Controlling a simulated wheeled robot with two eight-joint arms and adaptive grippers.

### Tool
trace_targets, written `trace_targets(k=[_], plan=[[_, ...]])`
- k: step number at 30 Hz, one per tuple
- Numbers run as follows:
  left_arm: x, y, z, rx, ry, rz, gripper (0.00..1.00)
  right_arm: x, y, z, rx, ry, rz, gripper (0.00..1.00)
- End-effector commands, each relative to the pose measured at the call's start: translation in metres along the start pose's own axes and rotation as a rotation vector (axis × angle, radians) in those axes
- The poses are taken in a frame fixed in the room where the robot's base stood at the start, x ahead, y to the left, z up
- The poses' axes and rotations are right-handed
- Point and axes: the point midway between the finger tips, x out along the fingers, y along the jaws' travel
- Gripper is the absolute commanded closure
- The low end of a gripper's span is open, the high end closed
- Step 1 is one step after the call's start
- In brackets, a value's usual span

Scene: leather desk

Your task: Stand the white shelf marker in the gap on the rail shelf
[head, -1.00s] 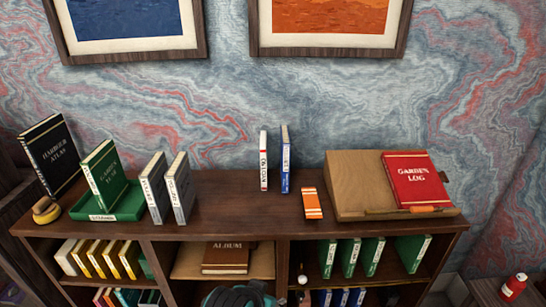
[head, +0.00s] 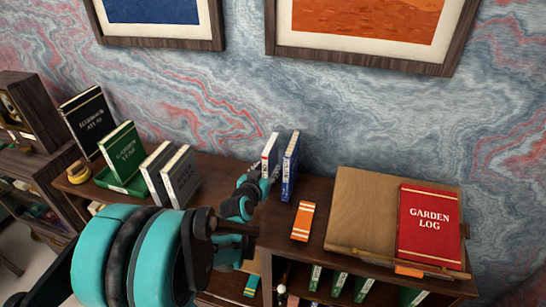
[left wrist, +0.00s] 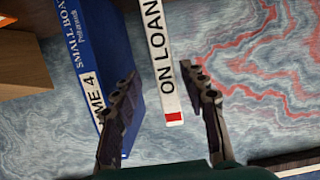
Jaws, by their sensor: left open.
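The white shelf marker (head: 269,152), lettered ON LOAN with a red end, stands upright on the shelf top, left of a blue book (head: 290,165). My left gripper (head: 266,176) is open at the marker's front. In the left wrist view, the marker (left wrist: 165,60) reaches into the space between the open fingers, with the blue book (left wrist: 88,50) behind and beside the left finger. I cannot tell whether a finger touches either. Green books (head: 315,277) stand on a lower shelf with spaces between them. I cannot tell which shelf is the rail shelf. My right gripper is out of view.
An orange striped item (head: 303,221) lies right of the blue book. A sloped brown stand (head: 362,210) holds a red Garden Log (head: 430,224). Two grey books (head: 181,177), a green book (head: 123,151) in a tray and a black atlas (head: 88,120) stand left.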

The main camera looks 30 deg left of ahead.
Motion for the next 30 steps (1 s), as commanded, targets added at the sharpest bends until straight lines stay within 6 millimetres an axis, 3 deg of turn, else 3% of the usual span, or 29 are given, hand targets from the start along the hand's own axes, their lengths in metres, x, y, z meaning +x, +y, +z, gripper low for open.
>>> trace_targets(k=[16,25,26,30], plan=[[0.069,-0.007,-0.002,0.001,-0.001,0.002,0.57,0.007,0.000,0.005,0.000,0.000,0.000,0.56],[0.076,-0.007,-0.003,0.000,-0.002,0.001,0.57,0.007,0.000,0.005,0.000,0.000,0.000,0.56],[0.076,-0.007,-0.003,0.000,-0.002,0.001,0.60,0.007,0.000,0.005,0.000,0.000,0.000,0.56],[0.076,-0.007,-0.003,0.000,-0.002,0.002,0.96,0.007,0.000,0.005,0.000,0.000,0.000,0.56]])
